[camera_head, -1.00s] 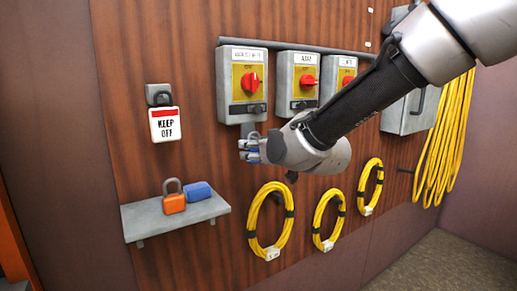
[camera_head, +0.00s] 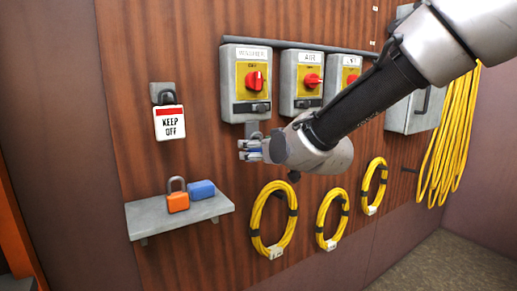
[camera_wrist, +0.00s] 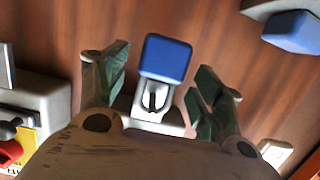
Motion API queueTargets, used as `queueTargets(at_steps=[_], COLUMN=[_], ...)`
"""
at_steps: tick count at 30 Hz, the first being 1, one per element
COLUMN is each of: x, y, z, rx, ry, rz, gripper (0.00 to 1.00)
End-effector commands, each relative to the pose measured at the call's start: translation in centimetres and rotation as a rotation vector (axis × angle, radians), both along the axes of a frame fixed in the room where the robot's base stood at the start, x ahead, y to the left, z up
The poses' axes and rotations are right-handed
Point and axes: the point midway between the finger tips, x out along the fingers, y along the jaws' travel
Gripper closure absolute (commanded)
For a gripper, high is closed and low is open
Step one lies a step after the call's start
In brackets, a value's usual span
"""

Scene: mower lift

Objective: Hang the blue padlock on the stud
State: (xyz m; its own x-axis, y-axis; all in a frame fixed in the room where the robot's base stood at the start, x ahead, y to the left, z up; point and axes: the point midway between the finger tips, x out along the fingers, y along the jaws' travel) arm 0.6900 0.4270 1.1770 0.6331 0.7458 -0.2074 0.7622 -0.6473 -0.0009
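A blue padlock (camera_wrist: 165,58) is between the two fingers of my gripper (camera_wrist: 160,85) in the wrist view. Its shackle points towards the grey plate (camera_wrist: 172,128) under the left switch box, and overlaps it. A dark curved part shows inside the shackle; I cannot tell whether the shackle is around the stud. My fingers stand on both sides of the padlock with narrow gaps, so the gripper looks open. In the head view my gripper (camera_head: 251,150) is just below the plate (camera_head: 251,129), and hides most of the padlock.
A shelf (camera_head: 150,225) at lower left holds an orange padlock (camera_head: 178,202) and another blue padlock (camera_head: 201,190). A KEEP OFF sign (camera_head: 169,123) hangs at left. Switch boxes (camera_head: 245,85) are above my gripper, yellow cable coils (camera_head: 272,220) below.

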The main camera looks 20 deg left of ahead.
Motion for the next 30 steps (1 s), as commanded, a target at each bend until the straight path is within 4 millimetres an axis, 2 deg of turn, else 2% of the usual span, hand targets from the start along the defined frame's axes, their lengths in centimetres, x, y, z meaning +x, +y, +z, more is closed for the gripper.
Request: queueTargets(at_steps=[7,11,24,30], x=[0.0,-0.7,-6.3,-7.7], y=[-0.1,-0.8,-7.5,-8.8], z=[0.0,0.3,2.2,2.0], rx=[-0.001,0.001,0.004,-0.002], ry=[0.001,-0.001,0.000,0.024], rz=[0.000,0.000,0.000,0.003], gripper=[0.32,0.32,0.32,0.32])
